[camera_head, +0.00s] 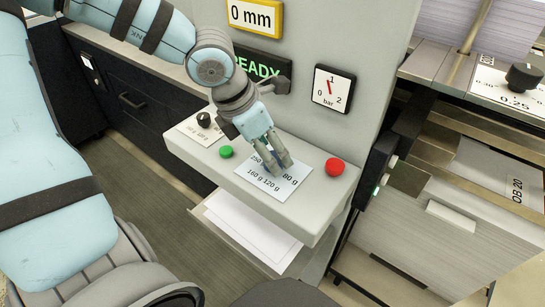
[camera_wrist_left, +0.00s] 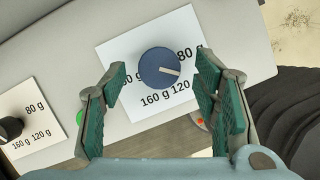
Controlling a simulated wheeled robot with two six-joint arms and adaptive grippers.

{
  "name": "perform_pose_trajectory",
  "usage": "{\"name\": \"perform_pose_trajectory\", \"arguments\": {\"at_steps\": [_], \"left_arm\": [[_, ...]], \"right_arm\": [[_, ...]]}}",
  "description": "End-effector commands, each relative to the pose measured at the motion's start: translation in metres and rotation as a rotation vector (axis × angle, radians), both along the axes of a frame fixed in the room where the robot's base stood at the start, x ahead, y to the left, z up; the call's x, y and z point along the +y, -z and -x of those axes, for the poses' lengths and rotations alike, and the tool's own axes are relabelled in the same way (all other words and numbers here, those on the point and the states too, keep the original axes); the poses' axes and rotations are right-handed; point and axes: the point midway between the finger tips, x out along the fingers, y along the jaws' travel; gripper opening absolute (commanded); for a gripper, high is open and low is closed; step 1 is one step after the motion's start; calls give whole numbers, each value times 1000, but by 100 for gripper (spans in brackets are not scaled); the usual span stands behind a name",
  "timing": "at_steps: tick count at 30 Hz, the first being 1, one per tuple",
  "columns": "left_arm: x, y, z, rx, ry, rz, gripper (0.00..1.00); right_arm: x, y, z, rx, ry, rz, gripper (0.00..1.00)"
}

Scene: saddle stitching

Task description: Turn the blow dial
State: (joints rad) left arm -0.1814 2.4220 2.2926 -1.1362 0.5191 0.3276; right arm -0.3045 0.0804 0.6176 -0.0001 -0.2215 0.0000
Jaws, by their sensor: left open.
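A round blue dial (camera_wrist_left: 159,67) with a white pointer line sits on a white card (camera_wrist_left: 122,112) printed with gram values. In the left wrist view its line points right and slightly down, between 80 g and 120 g. In the head view the card (camera_head: 253,181) lies on the machine's shelf, and my gripper mostly hides the dial. My left gripper (camera_head: 279,165) is open above the card. In the left wrist view its green-padded fingers stand on either side of the dial, with gaps, and I see no contact. My right gripper is not in view.
A black dial (camera_head: 204,119) and a green button (camera_head: 226,151) sit left on the shelf. A red button (camera_head: 334,166) sits right. Behind are a READY display (camera_head: 259,67) and a bar gauge (camera_head: 333,88). A paper tray (camera_head: 248,231) is below.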

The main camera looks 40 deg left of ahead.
Motion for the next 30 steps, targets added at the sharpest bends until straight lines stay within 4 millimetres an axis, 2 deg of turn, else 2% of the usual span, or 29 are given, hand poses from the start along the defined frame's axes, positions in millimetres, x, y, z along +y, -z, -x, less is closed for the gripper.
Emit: {"name": "perform_pose_trajectory", "arguments": {"at_steps": [1,3,12,14,21,22,30], "left_arm": [[-1,10,-2,2,0,-2,55],[-2,15,-5,1,-1,-1,55],[-2,17,-7,-2,-3,1,55],[-2,17,-7,-3,-3,1,49],[-2,17,-7,-2,-3,2,11],[-2,17,-7,-2,-4,3,7],[-2,16,-7,-1,20,3,7]], "right_arm": [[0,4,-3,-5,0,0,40],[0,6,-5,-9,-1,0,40],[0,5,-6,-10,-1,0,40],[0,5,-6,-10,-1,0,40],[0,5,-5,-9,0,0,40],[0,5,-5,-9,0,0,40],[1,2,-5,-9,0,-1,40]]}}
